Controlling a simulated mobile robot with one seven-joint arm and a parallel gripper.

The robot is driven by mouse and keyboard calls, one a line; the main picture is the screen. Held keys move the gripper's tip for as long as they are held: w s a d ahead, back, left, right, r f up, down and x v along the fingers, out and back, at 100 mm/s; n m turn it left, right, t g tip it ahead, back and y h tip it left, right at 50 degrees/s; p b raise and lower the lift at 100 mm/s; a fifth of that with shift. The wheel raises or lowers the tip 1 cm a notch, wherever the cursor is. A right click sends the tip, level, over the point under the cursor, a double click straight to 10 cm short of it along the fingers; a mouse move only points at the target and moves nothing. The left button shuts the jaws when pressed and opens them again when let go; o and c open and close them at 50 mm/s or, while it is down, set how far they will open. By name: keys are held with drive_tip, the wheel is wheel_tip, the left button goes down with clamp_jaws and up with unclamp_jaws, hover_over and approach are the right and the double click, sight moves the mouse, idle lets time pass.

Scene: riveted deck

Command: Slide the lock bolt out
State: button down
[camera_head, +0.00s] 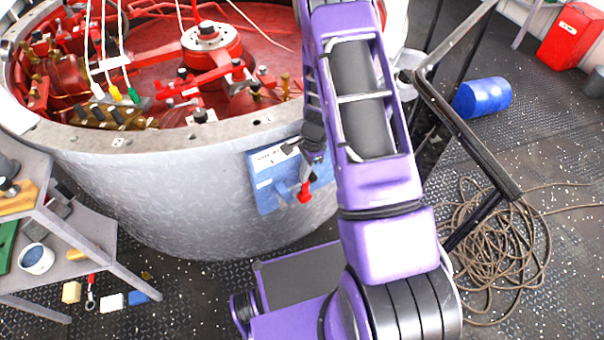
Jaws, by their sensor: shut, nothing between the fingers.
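A blue lock plate (266,183) with a white label is fixed to the outside of the large grey round drum (180,190). The lock bolt (305,192) shows at the plate's right part, with a red handle end hanging down and a grey metal part above it. My purple arm comes down from the top of the picture, and my dark gripper (313,143) is at the plate's upper right, close to the bolt. The gripper is shut with nothing held. Whether it touches the bolt I cannot tell. My arm hides the area right of the plate.
Red machinery (205,60) with cables fills the open drum. A metal shelf (75,260) with a cup stands at the left; small blocks lie on the floor below. At the right are a coiled rope (495,240), a blue barrel (483,97) and a red box (572,36).

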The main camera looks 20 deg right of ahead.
drive_tip(key=a+f, duration=0.4)
drive_tip(key=f, duration=0.4)
drive_tip(key=shift+s+a+f, duration=0.15)
drive_tip(key=shift+s+a, duration=0.2)
drive_tip(key=shift+s, duration=0.05)
drive_tip(key=s+a, duration=0.1)
drive_tip(key=a, duration=0.6)
drive_tip(key=shift+s+a+b, duration=0.15)
drive_tip(key=shift+s+b, duration=0.25)
drive_tip(key=shift+b, duration=0.05)
